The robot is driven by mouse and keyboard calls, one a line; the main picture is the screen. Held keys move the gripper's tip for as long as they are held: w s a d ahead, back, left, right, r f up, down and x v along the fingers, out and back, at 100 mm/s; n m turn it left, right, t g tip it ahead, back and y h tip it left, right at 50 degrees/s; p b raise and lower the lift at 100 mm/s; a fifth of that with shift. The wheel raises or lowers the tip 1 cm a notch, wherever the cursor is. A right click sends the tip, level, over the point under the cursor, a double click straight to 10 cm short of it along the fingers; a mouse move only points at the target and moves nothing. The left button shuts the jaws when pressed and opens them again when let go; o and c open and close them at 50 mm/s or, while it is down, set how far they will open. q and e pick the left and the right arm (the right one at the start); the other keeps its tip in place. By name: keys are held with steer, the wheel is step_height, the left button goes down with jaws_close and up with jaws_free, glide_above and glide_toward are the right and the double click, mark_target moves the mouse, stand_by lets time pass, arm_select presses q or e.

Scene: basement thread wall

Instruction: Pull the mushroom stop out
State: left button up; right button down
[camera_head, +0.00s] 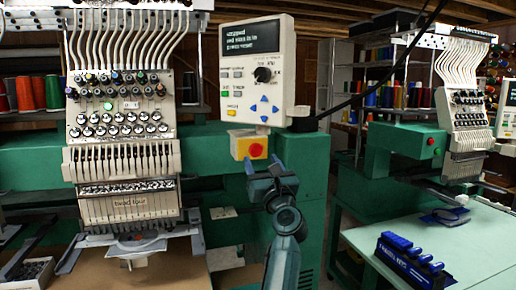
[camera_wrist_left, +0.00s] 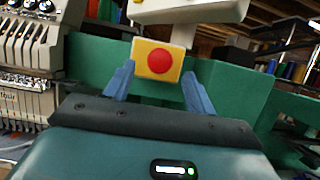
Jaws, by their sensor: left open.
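The mushroom stop (camera_head: 256,151) is a red round button on a yellow box (camera_head: 238,147), mounted below the control panel on the green machine body. In the left wrist view the red button (camera_wrist_left: 159,62) faces me, between and beyond the two blue fingers. My left gripper (camera_head: 266,170) is open just below and in front of the yellow box in the head view. In the wrist view the left gripper (camera_wrist_left: 156,88) has its fingers apart with nothing between them, and I see no contact with the button. My right gripper is in neither view.
The control panel (camera_head: 257,72) with screen and blue arrow keys hangs directly above the stop. A multi-needle embroidery head (camera_head: 122,130) stands to the left. A second machine (camera_head: 462,110) and a pale table (camera_head: 470,250) with a blue rack (camera_head: 408,262) are at right.

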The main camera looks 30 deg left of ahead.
mark_target(257, 151)
arm_select(q)
steer(key=x, duration=0.5)
jaws_close()
stand_by(0.6)
